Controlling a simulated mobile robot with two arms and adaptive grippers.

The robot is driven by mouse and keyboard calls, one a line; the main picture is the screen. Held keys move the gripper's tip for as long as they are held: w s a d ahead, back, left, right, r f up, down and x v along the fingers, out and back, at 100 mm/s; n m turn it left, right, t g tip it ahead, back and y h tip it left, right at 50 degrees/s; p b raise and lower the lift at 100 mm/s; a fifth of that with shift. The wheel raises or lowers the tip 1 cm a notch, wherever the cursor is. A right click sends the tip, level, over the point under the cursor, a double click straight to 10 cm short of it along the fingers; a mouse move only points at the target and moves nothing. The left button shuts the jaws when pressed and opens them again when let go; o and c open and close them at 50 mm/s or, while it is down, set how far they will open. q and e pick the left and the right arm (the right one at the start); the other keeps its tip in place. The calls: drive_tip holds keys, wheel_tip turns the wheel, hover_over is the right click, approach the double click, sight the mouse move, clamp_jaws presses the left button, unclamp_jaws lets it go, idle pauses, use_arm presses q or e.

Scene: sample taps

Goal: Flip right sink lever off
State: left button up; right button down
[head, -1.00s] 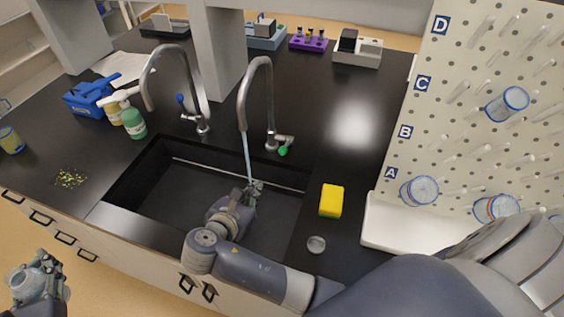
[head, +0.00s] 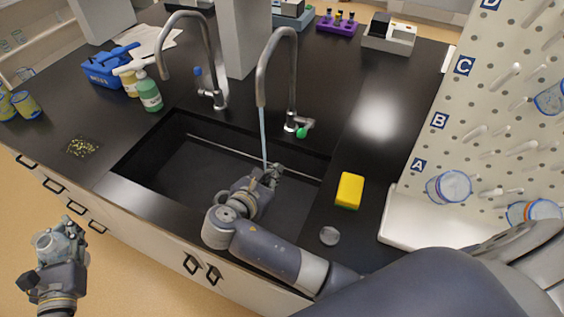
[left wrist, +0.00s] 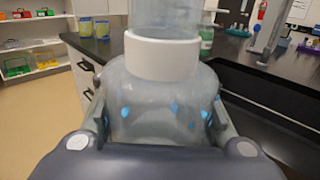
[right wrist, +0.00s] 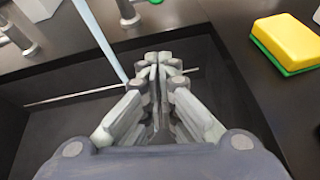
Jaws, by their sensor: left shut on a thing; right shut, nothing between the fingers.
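The right tap (head: 262,80) is a tall curved metal faucet, with a stream of water (head: 263,135) falling from its spout into the black sink (head: 180,180). Its lever with a green tip (head: 303,131) sits at the right of its base. My right gripper (head: 272,174) is shut and empty over the sink, close to the stream and below and left of the lever, apart from it. In the right wrist view its fingers (right wrist: 160,65) are together, with the stream just left of them. My left gripper (head: 70,232) is shut on a translucent bottle with a white collar (left wrist: 163,55), in front of the counter.
The left tap (head: 212,55) has a blue-tipped lever. A green bottle (head: 149,95) stands at the left.

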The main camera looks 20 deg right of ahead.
sight(306, 128)
drive_tip(key=w+d+p, duration=0.3)
drive_tip(key=w+d, duration=0.3)
drive_tip(key=d, duration=0.2)
drive_tip(key=shift+w+d+f, duration=0.15)
drive_tip(key=shift+d+f, duration=0.15)
drive_tip(key=shift+w, duration=0.15)
